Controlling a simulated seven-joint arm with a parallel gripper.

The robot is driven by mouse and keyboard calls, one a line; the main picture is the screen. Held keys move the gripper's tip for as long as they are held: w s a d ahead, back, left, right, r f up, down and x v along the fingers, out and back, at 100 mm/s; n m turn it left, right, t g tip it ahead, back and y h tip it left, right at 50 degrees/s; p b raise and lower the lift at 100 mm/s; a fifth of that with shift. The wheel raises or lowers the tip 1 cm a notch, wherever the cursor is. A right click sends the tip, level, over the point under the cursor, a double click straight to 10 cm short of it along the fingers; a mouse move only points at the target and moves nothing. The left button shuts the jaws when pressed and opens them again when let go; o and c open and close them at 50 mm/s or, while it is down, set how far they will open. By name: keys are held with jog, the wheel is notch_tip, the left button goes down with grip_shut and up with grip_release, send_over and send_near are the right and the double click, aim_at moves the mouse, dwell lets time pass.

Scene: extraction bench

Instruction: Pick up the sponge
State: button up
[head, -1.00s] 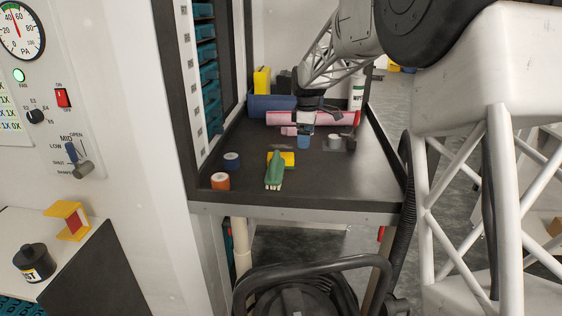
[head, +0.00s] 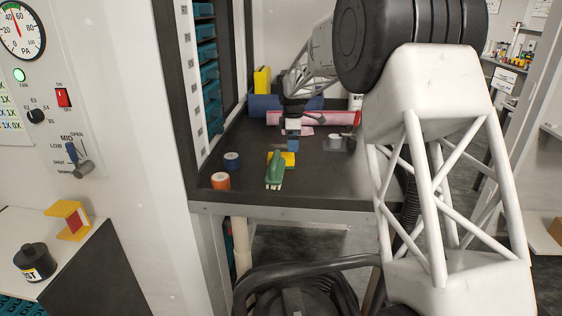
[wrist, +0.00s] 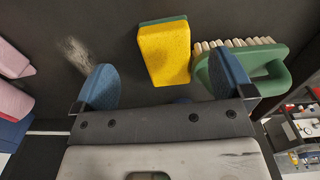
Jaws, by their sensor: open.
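The sponge (wrist: 166,53) is a yellow block with a green layer, lying on the dark bench top. In the wrist view it shows ahead of and between my two blue fingertips. My gripper (wrist: 165,87) is open and empty. In the head view the sponge (head: 289,157) is partly hidden behind the green brush. My gripper (head: 293,145) is above the bench just beyond the sponge, apart from it.
A green brush (wrist: 268,68) with pale bristles lies right beside the sponge, close to one finger. A blue tape roll (head: 231,161) and an orange one (head: 220,181) stand to the left. A blue bin (head: 270,105) and a pink roll (head: 340,118) are behind.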

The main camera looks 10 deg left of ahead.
aim_at(292, 155)
jog(key=shift+f, duration=1.1)
jog(key=shift+f, duration=0.1)
jog(key=shift+s+d+f, duration=0.1)
jog(key=shift+s+f, duration=0.05)
jog(key=shift+f, duration=2.35)
jog(key=shift+c, duration=0.2)
jog(key=c, duration=1)
